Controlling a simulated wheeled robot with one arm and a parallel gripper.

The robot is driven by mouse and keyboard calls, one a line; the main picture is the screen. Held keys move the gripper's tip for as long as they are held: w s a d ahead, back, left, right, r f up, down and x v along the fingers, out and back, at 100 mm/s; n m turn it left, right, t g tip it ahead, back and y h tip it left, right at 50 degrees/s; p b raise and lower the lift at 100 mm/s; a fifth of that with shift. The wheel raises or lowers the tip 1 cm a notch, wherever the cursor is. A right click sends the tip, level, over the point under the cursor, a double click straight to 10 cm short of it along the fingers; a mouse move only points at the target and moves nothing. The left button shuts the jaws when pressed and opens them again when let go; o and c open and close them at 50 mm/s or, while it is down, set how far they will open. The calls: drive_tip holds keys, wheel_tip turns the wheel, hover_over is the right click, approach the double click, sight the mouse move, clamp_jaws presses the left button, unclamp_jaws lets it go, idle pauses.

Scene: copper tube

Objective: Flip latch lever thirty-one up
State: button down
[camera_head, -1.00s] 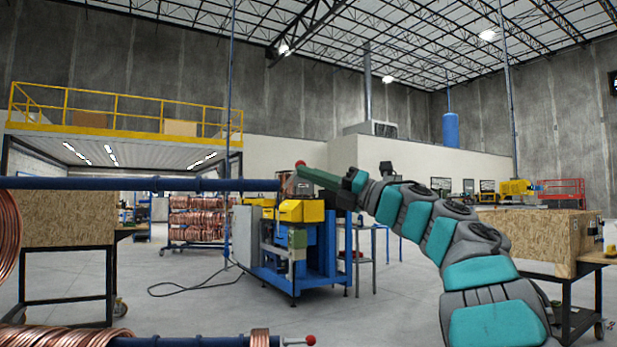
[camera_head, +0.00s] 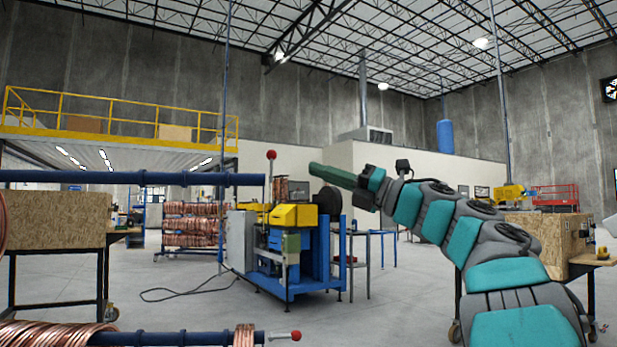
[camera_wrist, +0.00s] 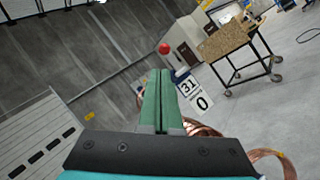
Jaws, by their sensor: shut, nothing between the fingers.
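A latch lever with a red ball knob (camera_head: 271,155) stands upright at the right end of the upper blue bar (camera_head: 150,179). The red ball also shows in the wrist view (camera_wrist: 164,48), just beyond the fingertips. A white tag reading 31 and 0 (camera_wrist: 194,95) is right of the fingers in the wrist view. My gripper (camera_head: 313,169) has long green fingers, shut together and empty. Its tips are right of the lever and slightly lower than the ball, apart from it in the head view. The lever's lower joint is too small to make out clearly.
A lower blue bar (camera_head: 180,339) carries copper coils (camera_head: 50,336) and ends in another red-knobbed lever (camera_head: 296,335) lying roughly level. A blue and yellow machine (camera_head: 290,240) stands behind. Wooden-topped tables stand left and right. Open floor lies between.

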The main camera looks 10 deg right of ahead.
drive_tip(key=s+d, duration=0.3)
drive_tip(key=d, duration=0.2)
drive_tip(key=shift+s+d+r, duration=0.25)
drive_tip(key=shift+s, duration=0.15)
